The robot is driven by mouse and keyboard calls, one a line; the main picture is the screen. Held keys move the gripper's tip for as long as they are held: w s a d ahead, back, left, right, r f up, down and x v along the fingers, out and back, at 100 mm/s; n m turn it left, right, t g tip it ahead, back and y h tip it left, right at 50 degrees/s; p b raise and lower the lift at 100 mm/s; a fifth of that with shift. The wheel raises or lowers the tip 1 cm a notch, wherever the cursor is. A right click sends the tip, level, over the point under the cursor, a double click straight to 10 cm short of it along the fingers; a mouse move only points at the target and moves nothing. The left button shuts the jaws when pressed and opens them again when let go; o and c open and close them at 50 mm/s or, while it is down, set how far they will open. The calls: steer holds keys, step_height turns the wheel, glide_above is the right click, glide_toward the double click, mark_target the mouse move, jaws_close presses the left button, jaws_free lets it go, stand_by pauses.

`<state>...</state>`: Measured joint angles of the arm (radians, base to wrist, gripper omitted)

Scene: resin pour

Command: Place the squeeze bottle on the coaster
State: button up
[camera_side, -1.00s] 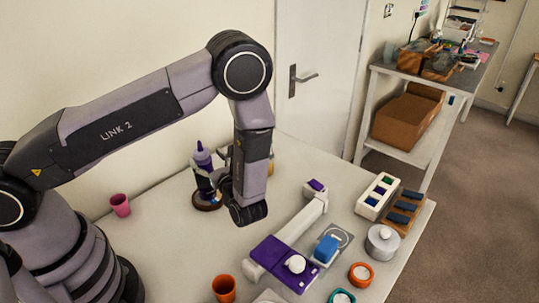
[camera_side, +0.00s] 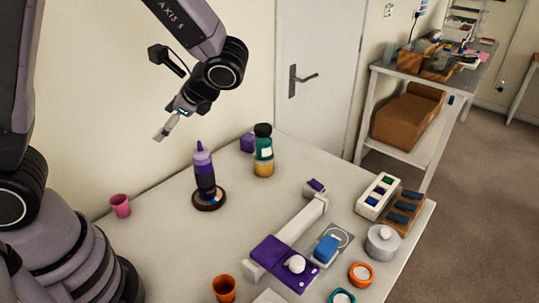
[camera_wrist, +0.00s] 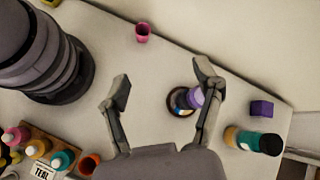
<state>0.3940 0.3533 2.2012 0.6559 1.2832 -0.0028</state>
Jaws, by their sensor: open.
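The purple squeeze bottle (camera_side: 205,172) stands upright on the dark round coaster (camera_side: 197,205) near the back of the table. In the wrist view the squeeze bottle (camera_wrist: 195,98) is partly covered by one finger, with the coaster (camera_wrist: 176,108) showing beneath it. My gripper (camera_side: 167,127) is open and empty, up in the air to the upper left of the bottle and apart from it. In the wrist view both fingers of my gripper (camera_wrist: 163,82) are spread wide with nothing between them.
A pink cup (camera_side: 120,205) is at the left, an orange cup (camera_side: 224,288) at the front. A white and purple device (camera_side: 290,245) lies right of centre. The table between is clear.

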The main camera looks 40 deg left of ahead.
steer(key=s+d+r+n+t+h, duration=0.1)
steer(key=s+r+n+t+h, duration=0.7)
steer(key=s+r, duration=0.3)
steer(key=shift+s+n+h, duration=0.25)
steer(key=shift+n+h, duration=0.45)
